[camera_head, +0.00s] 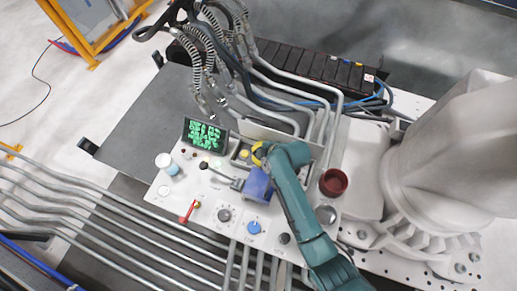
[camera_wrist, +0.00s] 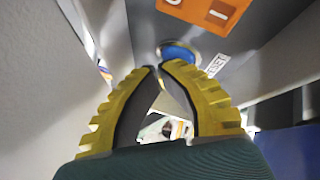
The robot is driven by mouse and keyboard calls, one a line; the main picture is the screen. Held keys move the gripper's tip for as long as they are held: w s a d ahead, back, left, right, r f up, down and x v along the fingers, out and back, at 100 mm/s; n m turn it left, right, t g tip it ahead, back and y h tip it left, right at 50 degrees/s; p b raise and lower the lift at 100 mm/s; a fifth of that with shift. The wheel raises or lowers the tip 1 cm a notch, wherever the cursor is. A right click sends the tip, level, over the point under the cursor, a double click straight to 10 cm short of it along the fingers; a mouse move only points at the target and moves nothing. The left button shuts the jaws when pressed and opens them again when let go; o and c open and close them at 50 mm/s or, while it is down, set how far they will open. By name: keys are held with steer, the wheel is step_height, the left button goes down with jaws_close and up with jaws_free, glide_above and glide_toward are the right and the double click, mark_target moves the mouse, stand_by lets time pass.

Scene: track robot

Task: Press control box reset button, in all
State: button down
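The blue reset button (camera_wrist: 178,55) is in the wrist view, on a grey face beside a white label (camera_wrist: 216,66) that reads RESET. An orange plate (camera_wrist: 208,12) with a white-marked part sits above it. My gripper (camera_wrist: 157,68) has yellow ribbed fingers with dark inner pads. Its tips meet or nearly meet, and nothing is held. The tips show just below and left of the button; I cannot tell whether they touch it. In the head view my gripper (camera_head: 260,153) is over the back of the white control panel (camera_head: 180,205). The reset button is not discernible there.
A screen with green marks (camera_head: 204,135), a red lever (camera_head: 189,211), a blue knob (camera_head: 254,227) and a dark red cup (camera_head: 333,182) are on the panel. A blue block (camera_head: 258,186) is beside my arm. Pipes and hoses crowd behind the gripper.

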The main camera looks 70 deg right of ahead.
steer(key=shift+r, duration=0.1)
steer(key=shift+r+p, duration=0.7)
steer(key=shift+p, duration=0.2)
step_height(320, 180, up, 5)
steer(key=p, duration=0.4)
steer(key=shift+r+p, duration=0.15)
steer(key=shift+p, duration=0.25)
